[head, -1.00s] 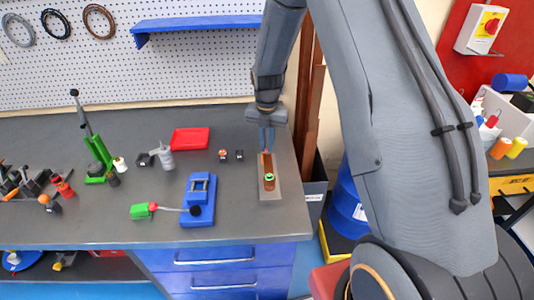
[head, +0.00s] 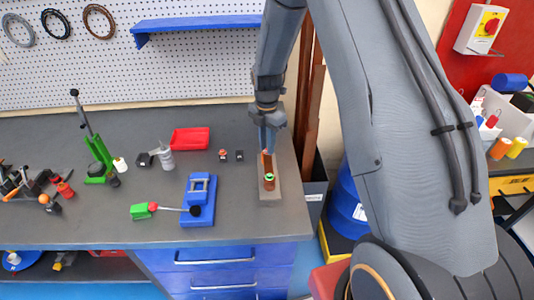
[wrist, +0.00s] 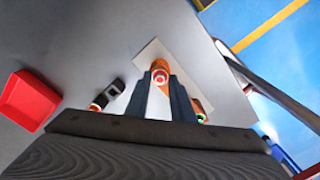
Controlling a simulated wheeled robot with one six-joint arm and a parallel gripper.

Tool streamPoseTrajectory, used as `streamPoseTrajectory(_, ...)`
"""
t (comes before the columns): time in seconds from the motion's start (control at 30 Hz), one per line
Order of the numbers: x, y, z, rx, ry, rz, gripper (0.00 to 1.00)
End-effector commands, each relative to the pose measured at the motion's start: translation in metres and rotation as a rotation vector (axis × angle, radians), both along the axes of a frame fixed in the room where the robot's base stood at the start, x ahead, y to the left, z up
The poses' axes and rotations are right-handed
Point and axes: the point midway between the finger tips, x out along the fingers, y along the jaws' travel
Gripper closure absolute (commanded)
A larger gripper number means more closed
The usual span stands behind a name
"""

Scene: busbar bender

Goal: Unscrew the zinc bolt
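A copper bar (head: 267,160) lies on a pale plate (head: 277,190) near the bench's right end; the plate also shows in the wrist view (wrist: 150,53). A red-ringed bolt (wrist: 159,75) stands at the bar's far end, just beyond and between my fingertips. I cannot tell by colour which bolt is zinc. My gripper (head: 267,149) points down over the far end, its fingers (wrist: 160,82) apart with a gap between them. Contact with the bolt is unclear.
A red tray (head: 190,139), two small dark blocks and a blue bender (head: 199,200) with a lever stand to the left. A green press (head: 98,160) is farther left. The bench's right edge is close to the plate, with upright copper bars beyond.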

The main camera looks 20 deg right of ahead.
Motion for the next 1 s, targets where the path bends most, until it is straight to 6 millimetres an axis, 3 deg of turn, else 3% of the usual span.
streamPoseTrajectory(0.27, 0.0000, 0.0000, 0.0000, 0.000, 0.000, -0.026, 0.78)
streamPoseTrajectory(0.7, 0.0000, 0.0001, 0.0000, 0.000, 0.000, -0.476, 0.78)
streamPoseTrajectory(1.0, 0.0000, 0.0001, 0.0000, 0.000, 0.000, -0.499, 0.78)
